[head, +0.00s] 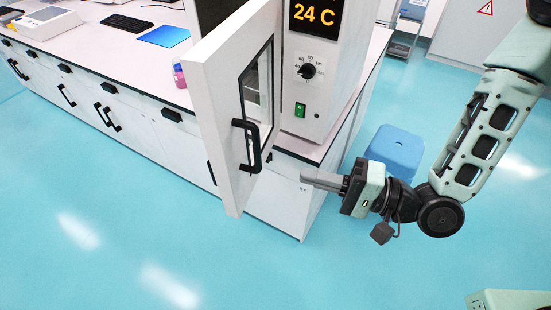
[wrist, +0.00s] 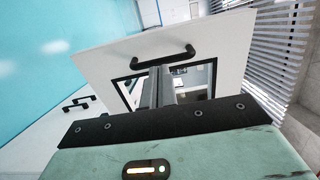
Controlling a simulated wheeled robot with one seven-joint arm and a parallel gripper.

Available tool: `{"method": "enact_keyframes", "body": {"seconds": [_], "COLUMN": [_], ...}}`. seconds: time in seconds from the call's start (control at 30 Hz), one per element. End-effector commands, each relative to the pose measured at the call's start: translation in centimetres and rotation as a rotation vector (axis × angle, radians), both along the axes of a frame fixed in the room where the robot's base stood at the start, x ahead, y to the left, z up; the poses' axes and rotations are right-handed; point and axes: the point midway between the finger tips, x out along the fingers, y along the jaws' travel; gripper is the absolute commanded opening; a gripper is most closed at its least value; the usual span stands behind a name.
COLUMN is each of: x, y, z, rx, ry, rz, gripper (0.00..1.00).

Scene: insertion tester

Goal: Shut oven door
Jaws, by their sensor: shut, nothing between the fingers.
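The oven door (head: 215,120) is white with a window and a black handle (head: 250,145). It stands swung open, out past the front edge of the bench. The oven body (head: 315,70) shows "24 C", a black knob and a green switch. My gripper (head: 304,178) is shut and empty, to the right of the door handle and apart from it, pointing left. In the wrist view the door (wrist: 105,50) lies ahead of my closed fingers (wrist: 162,72), with its handle (wrist: 163,58) and window just beyond them. I cannot tell the exact gap there.
The white bench (head: 130,75) runs to the left with drawers and black handles. A keyboard (head: 127,22), a blue pad (head: 164,36) and pink bottles (head: 179,76) are on it. A blue stool (head: 396,150) stands behind my gripper. The floor in front is clear.

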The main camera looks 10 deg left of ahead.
Motion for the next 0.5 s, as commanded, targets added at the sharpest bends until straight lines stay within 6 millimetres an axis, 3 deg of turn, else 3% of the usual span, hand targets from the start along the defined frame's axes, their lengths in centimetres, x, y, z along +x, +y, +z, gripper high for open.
{"method": "enact_keyframes", "body": {"seconds": [0.5], "x": [1.7], "y": [9.6], "z": [0.4], "rx": [-0.003], "ry": [-0.006], "rz": [0.004], "gripper": [0.00]}}
